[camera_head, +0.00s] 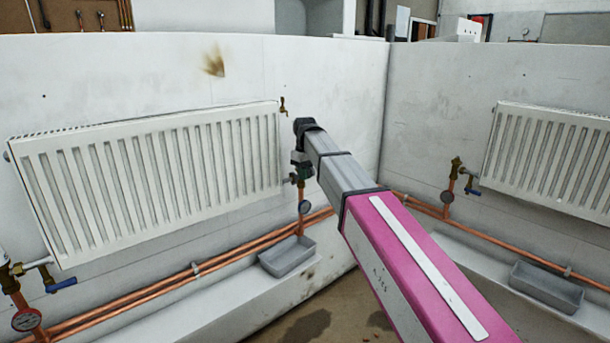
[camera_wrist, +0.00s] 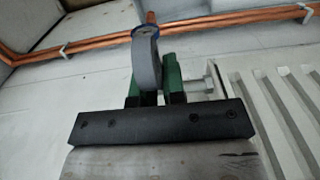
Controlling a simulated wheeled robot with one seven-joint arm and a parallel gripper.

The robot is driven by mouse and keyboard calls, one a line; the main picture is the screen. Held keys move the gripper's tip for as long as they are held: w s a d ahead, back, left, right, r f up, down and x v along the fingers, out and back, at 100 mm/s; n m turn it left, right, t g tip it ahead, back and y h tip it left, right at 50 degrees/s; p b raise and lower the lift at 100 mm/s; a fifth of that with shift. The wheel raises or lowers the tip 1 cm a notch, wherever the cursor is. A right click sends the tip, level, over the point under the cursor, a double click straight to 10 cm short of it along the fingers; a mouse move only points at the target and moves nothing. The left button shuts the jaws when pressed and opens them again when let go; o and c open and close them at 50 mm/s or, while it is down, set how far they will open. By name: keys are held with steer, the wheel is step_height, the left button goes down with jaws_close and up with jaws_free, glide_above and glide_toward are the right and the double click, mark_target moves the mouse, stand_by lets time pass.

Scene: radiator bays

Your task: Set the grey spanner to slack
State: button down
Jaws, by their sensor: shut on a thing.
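My gripper (camera_head: 303,168) is at the valve end of the left radiator, at its lower right corner. In the wrist view its two green fingers (camera_wrist: 155,82) stand either side of a grey curved piece, which I take to be the grey spanner (camera_wrist: 148,62), and are shut on it. The piece has a blue edge at its top, close to a copper pipe (camera_wrist: 151,17). In the head view the gripper and arm hide the spanner, so its angle cannot be told there.
The left radiator (camera_head: 150,180) hangs left of my gripper. A gauge (camera_head: 304,206) sits just below it, above a grey tray (camera_head: 287,256) and copper pipes (camera_head: 240,252). The right radiator (camera_head: 550,160) has its own valve (camera_head: 457,175). Blue-handled valve (camera_head: 60,285) at lower left.

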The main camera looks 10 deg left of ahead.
steer(key=shift+s+f, duration=0.1)
steer(key=shift+s+d+f+t+y, duration=0.2)
steer(key=shift+d+f+t+y, duration=0.05)
steer(key=shift+f+t+y, duration=0.15)
steer(key=shift+s+d+f+t+y, duration=0.2)
steer(key=shift+f+t+y, duration=0.1)
steer(key=shift+f+y, duration=0.1)
steer(key=shift+w+a+f+t+y, duration=0.1)
steer(key=shift+f+t+y, duration=1.2)
steer(key=shift+f+y, duration=0.25)
steer(key=shift+w+f+t+y, duration=0.1)
steer(key=shift+f+t+y, duration=1.25)
steer(key=shift+y, duration=0.2)
steer(key=shift+f, duration=0.1)
steer(key=c, duration=1.2)
jaws_free()
